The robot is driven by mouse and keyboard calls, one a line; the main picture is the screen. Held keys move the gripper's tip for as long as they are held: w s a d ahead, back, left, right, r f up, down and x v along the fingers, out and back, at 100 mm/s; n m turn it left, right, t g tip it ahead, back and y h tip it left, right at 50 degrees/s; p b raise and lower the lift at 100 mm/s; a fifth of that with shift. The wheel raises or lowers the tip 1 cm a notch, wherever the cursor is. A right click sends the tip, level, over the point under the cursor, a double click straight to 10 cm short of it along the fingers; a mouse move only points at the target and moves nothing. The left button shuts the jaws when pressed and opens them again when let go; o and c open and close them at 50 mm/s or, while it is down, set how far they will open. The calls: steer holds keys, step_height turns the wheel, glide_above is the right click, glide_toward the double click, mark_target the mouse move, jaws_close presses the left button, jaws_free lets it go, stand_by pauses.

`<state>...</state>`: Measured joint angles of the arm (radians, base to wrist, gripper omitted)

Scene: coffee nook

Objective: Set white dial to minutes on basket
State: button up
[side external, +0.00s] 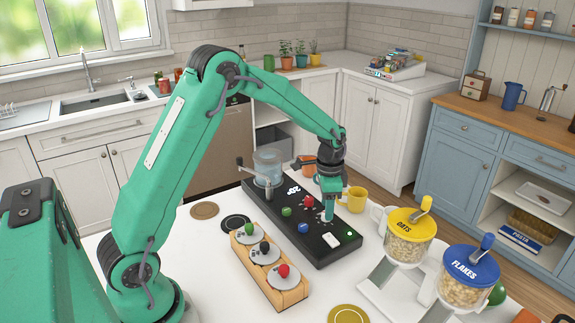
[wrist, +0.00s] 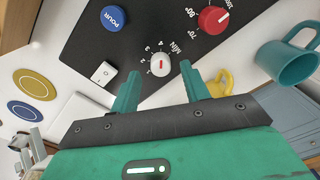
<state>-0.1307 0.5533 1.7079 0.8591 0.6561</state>
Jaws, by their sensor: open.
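The white dial (wrist: 158,66) sits on the black machine panel (wrist: 95,55) in the wrist view. It has a short red mark and a ring of small numbers beside the word MIN. My gripper (wrist: 160,84) is open, its two green fingers on either side of the dial's near edge, apart from it. In the side view my gripper (side external: 330,218) points down over the panel and hides the dial. A brown basket-like item (side external: 530,222) is on the right cabinet's lower shelf; I cannot read any minutes on it.
Near the dial are a blue POUR button (wrist: 113,18), a white rocker switch (wrist: 103,73) and a red dial (wrist: 213,19). A yellow mug (side external: 355,199) stands close behind the panel. A wooden block with several knobs (side external: 268,265) lies in front.

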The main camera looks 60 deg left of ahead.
steer(key=shift+d+r, duration=0.1)
steer(key=shift+r, duration=2.85)
steer(key=shift+s+d+r, duration=0.1)
steer(key=shift+s+r, duration=0.15)
steer(key=shift+r, duration=0.1)
steer(key=s+d+r+n+t, duration=0.3)
steer(key=s+d+r, duration=0.1)
steer(key=s+r, duration=0.7)
steer(key=s+d+n+t, duration=0.2)
steer(key=s+n, duration=0.1)
steer(key=s, duration=1.1)
steer(key=shift+s+r, duration=0.2)
steer(key=shift+s, duration=0.05)
